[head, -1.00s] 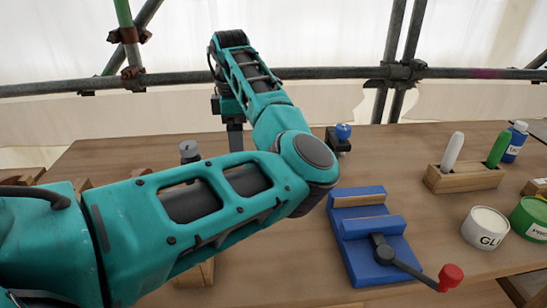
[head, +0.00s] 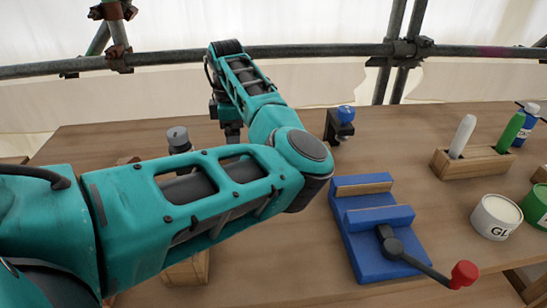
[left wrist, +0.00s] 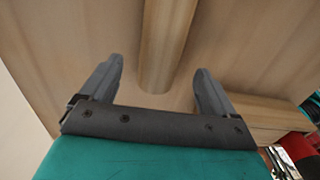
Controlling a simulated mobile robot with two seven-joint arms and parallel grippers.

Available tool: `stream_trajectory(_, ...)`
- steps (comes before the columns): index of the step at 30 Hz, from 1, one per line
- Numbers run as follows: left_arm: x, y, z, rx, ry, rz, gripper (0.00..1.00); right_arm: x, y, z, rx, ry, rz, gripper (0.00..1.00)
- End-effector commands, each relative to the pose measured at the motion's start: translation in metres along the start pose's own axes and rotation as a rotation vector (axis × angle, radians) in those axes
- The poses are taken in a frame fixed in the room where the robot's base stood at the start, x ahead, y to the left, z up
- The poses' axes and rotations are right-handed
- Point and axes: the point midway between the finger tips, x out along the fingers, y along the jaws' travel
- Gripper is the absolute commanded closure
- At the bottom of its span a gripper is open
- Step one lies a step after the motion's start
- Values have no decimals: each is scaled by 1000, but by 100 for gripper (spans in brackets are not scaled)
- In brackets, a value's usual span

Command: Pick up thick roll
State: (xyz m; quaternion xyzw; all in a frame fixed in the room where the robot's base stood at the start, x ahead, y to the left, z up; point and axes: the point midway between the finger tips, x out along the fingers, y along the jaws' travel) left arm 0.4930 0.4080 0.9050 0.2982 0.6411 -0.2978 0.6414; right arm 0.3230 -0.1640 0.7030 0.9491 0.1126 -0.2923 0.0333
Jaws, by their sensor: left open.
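My left gripper (head: 232,135) is over the far side of the wooden bench, mostly hidden behind my own wrist in the head view. In the left wrist view its two fingers (left wrist: 158,90) are apart and empty. A thick, rounded, pale wooden piece (left wrist: 167,45) lies lengthwise ahead of the gap between the fingertips, its near end close to them. It looks like the thick roll, but I cannot be sure. It cannot be made out in the head view, where my arm covers that part of the bench. My right gripper is not in view.
A blue vise (head: 375,230) with a red-knobbed handle sits right of my arm. A blue-topped clamp (head: 343,120) stands behind it. A wooden holder (head: 480,163) and a white tub (head: 496,217) are at right. A wooden block (left wrist: 262,112) lies beside the right finger.

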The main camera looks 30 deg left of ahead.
Motion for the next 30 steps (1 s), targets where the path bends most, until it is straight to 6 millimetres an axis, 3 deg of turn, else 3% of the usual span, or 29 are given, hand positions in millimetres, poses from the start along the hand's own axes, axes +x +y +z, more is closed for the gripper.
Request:
stream_trajectory(12,50,-1,-4,1,-1,-2,11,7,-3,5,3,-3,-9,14)
stream_trajectory(20,52,-1,-4,0,-1,-1,12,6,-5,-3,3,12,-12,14)
stream_trajectory(30,52,-1,-4,0,-1,-1,44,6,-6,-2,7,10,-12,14)
